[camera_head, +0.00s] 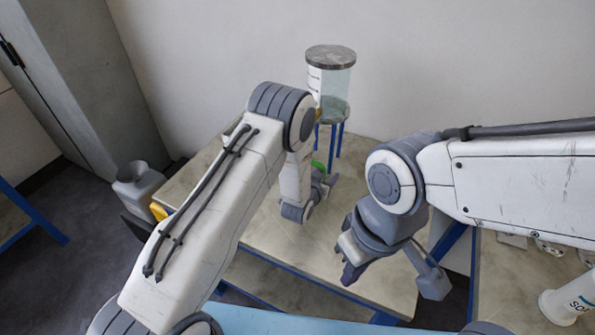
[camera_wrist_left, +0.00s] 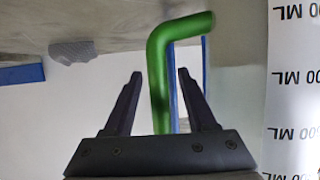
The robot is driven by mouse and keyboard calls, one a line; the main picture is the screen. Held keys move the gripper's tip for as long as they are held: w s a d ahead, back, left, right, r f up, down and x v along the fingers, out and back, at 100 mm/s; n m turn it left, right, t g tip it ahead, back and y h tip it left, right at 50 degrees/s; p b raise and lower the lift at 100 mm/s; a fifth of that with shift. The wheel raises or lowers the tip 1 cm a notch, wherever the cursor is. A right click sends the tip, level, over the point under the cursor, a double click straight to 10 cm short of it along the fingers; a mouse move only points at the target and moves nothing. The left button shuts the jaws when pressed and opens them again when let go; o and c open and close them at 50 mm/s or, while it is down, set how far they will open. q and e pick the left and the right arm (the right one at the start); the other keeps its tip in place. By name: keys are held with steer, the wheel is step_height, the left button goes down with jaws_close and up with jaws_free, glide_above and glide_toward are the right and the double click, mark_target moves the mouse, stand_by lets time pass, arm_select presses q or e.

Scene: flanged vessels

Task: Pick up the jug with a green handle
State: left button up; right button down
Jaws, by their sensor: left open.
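The jug's green handle (camera_wrist_left: 158,85) is a bent green bar between the two fingers of my left gripper (camera_wrist_left: 159,74). The fingers are open, with the handle between them and gaps showing on both sides near the tips. A clear wall with ML markings (camera_wrist_left: 292,95) stands to the right in the wrist view. In the head view a bit of green (camera_head: 320,165) shows beside my left gripper (camera_head: 326,184); my left arm hides much there, and the jug's body cannot be made out. My right gripper (camera_head: 350,270) hangs over the table's right part, its jaw opening unclear.
A tall clear vessel with a grey lid (camera_head: 331,57) stands on a blue-legged support at the back. The table (camera_head: 280,255) has bare room at the front. A grey container (camera_head: 137,183) is at left. A white labelled container (camera_head: 572,300) is at lower right.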

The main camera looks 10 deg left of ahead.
arm_select(q)
jaws_close()
steer(key=shift+r, duration=0.1)
